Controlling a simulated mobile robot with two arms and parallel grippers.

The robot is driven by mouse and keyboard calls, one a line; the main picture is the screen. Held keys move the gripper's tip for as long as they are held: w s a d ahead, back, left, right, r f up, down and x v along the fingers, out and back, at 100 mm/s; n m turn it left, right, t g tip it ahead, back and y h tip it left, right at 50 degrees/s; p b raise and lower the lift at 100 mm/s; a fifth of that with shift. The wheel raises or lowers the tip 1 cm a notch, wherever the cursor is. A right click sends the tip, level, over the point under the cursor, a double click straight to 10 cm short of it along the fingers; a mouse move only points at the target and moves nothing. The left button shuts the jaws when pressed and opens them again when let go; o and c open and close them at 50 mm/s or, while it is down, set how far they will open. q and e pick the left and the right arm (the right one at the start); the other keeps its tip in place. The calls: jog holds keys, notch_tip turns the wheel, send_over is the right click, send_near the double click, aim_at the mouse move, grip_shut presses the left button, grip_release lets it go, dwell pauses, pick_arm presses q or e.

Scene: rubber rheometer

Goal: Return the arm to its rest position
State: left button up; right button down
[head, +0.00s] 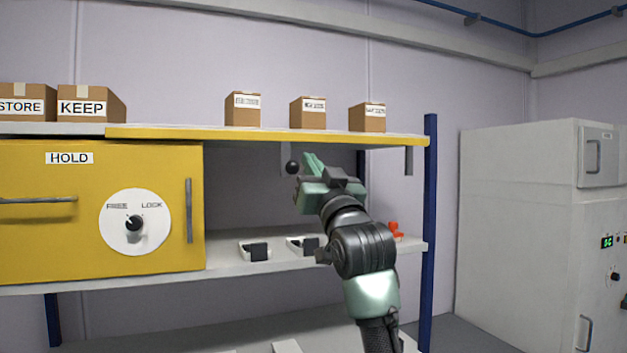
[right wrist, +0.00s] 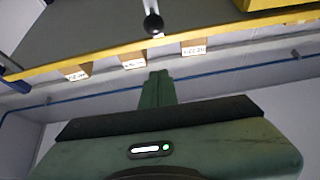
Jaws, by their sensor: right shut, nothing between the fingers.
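My right arm rises from the lower right of the head view. Its green gripper (head: 311,162) is in front of the shelf rack, just below the upper shelf. The fingers are shut together with nothing between them; they also show shut in the right wrist view (right wrist: 157,88). A black ball knob (head: 292,168) shows just left of the fingertips. In the right wrist view the knob (right wrist: 153,24) sits on the end of a pale rod, with a visible gap between it and the fingers. My left gripper is not in view.
A yellow cabinet (head: 60,240) marked HOLD, with a FREE/LOCK dial (head: 134,223), stands left on the rack. Small boxes (head: 308,113) line the upper shelf (head: 270,137). Black-and-white items (head: 255,251) and a red object (head: 394,229) are on the lower shelf. A grey machine (head: 515,220) stands right.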

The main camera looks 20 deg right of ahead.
jog(key=shift+s+f, duration=0.25)
jog(key=shift+s, duration=0.35)
